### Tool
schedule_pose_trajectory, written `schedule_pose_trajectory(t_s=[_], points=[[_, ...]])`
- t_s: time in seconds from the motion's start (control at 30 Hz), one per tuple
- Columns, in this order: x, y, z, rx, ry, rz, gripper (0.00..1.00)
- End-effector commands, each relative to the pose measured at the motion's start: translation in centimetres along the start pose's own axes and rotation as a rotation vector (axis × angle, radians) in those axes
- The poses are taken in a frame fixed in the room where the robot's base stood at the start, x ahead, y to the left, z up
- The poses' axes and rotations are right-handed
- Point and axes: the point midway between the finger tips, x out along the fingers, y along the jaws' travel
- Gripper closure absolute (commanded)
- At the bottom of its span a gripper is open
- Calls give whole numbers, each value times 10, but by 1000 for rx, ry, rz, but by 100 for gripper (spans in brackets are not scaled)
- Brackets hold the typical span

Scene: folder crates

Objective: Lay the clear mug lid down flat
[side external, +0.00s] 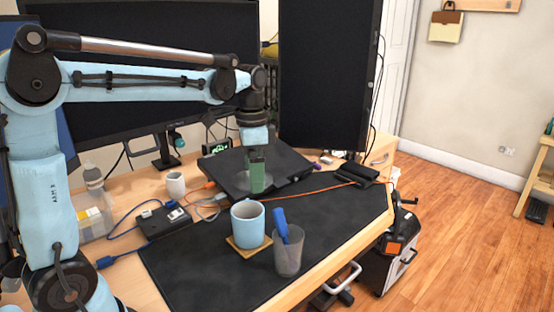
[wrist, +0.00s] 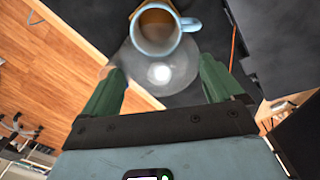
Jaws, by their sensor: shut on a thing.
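The clear mug lid (wrist: 160,72) is a see-through round disc between my green fingers in the wrist view. In the side view it shows as a faint, roughly level ellipse (side external: 240,181) at the fingertips. My gripper (side external: 257,188) points down and is shut on the lid, with its fingers (wrist: 161,66) on opposite sides of the rim. The light blue mug (side external: 247,228) stands upright on a square cork coaster (side external: 235,243), in front of the gripper; it also shows at the top of the wrist view (wrist: 155,47). Whether the lid touches anything below is unclear.
A clear cup (side external: 288,262) holding a blue-handled thing (side external: 281,224) stands right of the mug. A dark flat device (side external: 285,165) lies behind the gripper. Monitors stand behind.

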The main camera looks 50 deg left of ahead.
Motion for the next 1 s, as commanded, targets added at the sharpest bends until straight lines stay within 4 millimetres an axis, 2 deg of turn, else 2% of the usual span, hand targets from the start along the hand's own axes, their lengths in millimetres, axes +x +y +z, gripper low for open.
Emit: schedule_pose_trajectory(t_s=[0.17,0.57,0.73,1.0], points=[[-5,2,14,-30,0,0,36],[-4,3,16,-28,0,0,36],[7,3,15,-28,0,0,36],[36,3,15,-28,0,0,36]])
